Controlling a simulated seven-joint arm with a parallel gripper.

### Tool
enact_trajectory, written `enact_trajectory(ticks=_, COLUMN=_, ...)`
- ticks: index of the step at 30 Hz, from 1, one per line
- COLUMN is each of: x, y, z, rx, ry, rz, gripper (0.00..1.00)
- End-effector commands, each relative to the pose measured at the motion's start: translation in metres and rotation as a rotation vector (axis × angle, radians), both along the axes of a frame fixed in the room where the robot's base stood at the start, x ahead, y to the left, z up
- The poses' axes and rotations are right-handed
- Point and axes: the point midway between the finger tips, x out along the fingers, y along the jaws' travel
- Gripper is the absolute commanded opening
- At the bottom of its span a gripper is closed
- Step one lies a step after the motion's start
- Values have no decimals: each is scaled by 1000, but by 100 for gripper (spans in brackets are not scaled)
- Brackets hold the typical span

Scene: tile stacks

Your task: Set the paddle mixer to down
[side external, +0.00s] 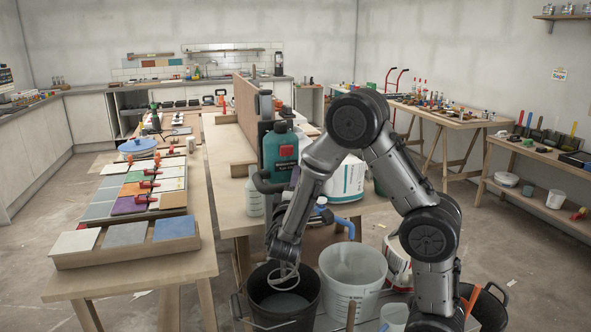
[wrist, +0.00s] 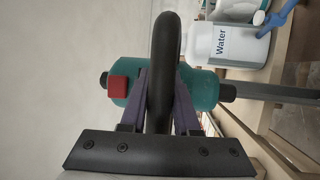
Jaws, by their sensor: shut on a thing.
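The paddle mixer has a teal body (wrist: 205,90) with a red button, a black loop handle (wrist: 166,40) and a grey shaft (wrist: 285,95), seen in the wrist view. My gripper (wrist: 160,88) is shut on the handle, with one finger on each side. In the side external view a looped wire paddle (side external: 287,270) hangs below my wrist, at the mouth of a black bucket (side external: 255,308) with greyish contents. I cannot tell whether the paddle touches the contents.
A white bucket (side external: 352,296) stands right of the black one. A bottle labelled Water (wrist: 232,45) stands behind the mixer. Tile stacks and clamps fill the left table (side external: 165,268).

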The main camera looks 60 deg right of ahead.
Motion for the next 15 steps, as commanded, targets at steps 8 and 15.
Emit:
enact_trajectory(ticks=8, x=-1, y=0, z=-90, rx=6, ry=22, rz=2, gripper=0)
enact_trajectory(ticks=15, x=-1, y=0, z=-157, rx=5, ry=18, rz=1, gripper=0)
